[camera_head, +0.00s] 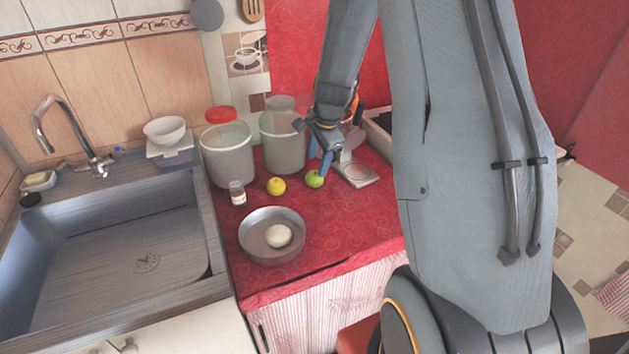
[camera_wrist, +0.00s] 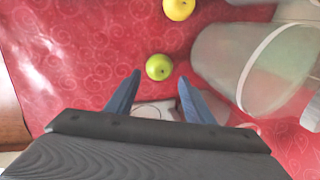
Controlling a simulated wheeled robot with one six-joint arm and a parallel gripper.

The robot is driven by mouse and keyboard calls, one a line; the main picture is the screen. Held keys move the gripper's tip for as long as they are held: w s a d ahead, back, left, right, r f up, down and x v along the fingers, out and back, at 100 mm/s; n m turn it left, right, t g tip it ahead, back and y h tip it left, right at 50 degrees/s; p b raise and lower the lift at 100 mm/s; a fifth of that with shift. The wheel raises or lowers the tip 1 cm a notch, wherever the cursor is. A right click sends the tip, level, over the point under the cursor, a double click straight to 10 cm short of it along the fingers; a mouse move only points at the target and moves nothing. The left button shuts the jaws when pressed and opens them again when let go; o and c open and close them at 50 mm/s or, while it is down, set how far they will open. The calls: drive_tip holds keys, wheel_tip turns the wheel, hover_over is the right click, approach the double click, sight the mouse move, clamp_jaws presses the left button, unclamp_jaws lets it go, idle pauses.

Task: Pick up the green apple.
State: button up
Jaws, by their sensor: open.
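The green apple (camera_head: 314,179) rests on the red oilcloth counter (camera_head: 335,225), right of a yellow fruit (camera_head: 276,186). In the wrist view the green apple (camera_wrist: 159,67) lies just beyond my fingertips, about midway between them. My gripper (camera_head: 321,168) is above the counter at the apple; in the head view a blue finger overlaps the area next to it. In the wrist view my gripper (camera_wrist: 159,78) has its two blue fingers spread apart with nothing held between them. I cannot tell the exact height of the fingertips over the cloth.
Two translucent buckets (camera_head: 228,155) (camera_head: 283,145) stand behind the fruit. A small jar (camera_head: 237,193) and a metal pan (camera_head: 259,246) holding a pale round thing (camera_head: 278,236) are left and in front. A kitchen scale (camera_head: 356,174) is close on the right. A sink (camera_head: 120,250) lies left.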

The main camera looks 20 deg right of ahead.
sight(315, 175)
drive_tip(key=shift+p+x, duration=0.95)
drive_tip(key=shift+x, duration=2.95)
drive_tip(key=shift+d, duration=0.1)
drive_tip(key=c, duration=0.7)
